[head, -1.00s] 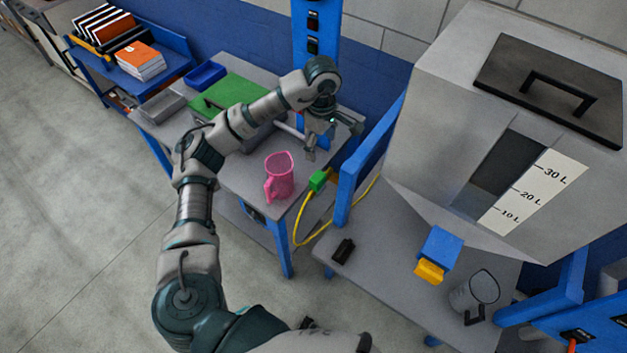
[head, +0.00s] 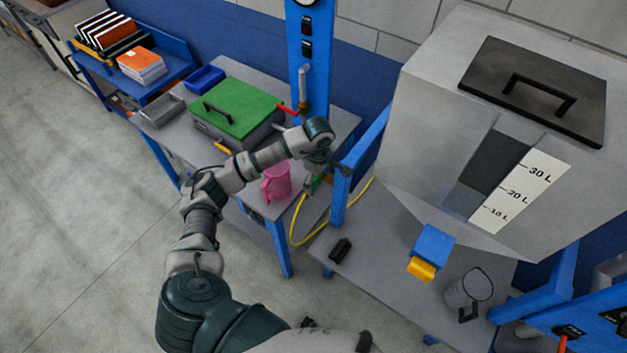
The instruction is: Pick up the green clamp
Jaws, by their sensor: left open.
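The green clamp (head: 308,186) is a small green piece at the front right edge of the workbench, by the yellow cable. It is mostly hidden behind my left gripper and wrist. My left gripper (head: 320,180) is open and points down right at the clamp. Its fingers are small and partly covered by the wrist, so I cannot tell whether they touch the clamp or lie around it. My right gripper is not in view.
A pink jug (head: 276,184) stands just left of the clamp, partly behind my forearm. A blue post (head: 342,205) stands close on the right. A yellow cable (head: 299,235) hangs off the bench edge. A green-lidded box (head: 238,105) sits behind.

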